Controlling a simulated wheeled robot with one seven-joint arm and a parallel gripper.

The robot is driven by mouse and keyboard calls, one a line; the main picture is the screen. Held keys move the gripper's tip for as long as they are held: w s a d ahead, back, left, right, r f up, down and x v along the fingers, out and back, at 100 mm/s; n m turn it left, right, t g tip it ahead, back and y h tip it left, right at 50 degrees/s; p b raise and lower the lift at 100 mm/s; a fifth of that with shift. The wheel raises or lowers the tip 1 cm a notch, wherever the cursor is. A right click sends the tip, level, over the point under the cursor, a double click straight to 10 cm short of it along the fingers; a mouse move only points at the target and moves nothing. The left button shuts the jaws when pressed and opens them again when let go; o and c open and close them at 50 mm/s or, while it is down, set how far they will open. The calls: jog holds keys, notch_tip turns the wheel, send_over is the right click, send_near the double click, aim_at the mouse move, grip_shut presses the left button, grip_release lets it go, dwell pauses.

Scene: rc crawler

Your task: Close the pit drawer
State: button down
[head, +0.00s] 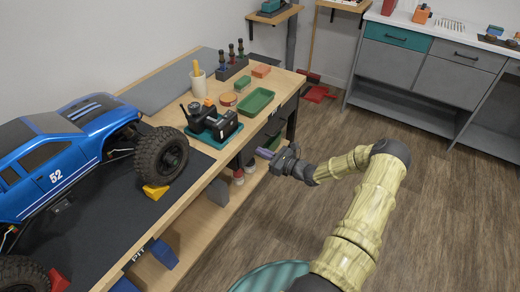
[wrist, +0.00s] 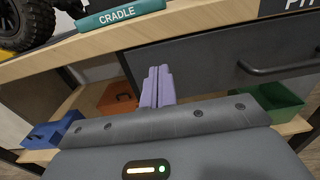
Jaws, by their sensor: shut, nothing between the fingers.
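A dark grey drawer front (wrist: 205,62) with a black bar handle (wrist: 275,69) sits under the wooden bench edge in the wrist view. A dark plate above it at the top right shows a cut-off label starting "PI". In the head view a dark drawer front (head: 284,115) shows under the far end of the bench; I cannot tell how far out it stands. My gripper (head: 266,153) has its purple fingers together and empty, beside the bench's front and below its top. In the wrist view the fingers (wrist: 157,86) are left of the handle; contact with the drawer is not clear.
The bench top (head: 205,162) holds a blue truck (head: 60,150), a teal cradle (head: 213,132) and a green tray (head: 256,101). Bins, including a blue one (wrist: 52,131) and a green one (wrist: 270,104), stand on the lower shelf. The floor (head: 440,210) at right is clear.

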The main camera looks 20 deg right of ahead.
jog(key=v, duration=1)
jog(key=shift+s, duration=0.2)
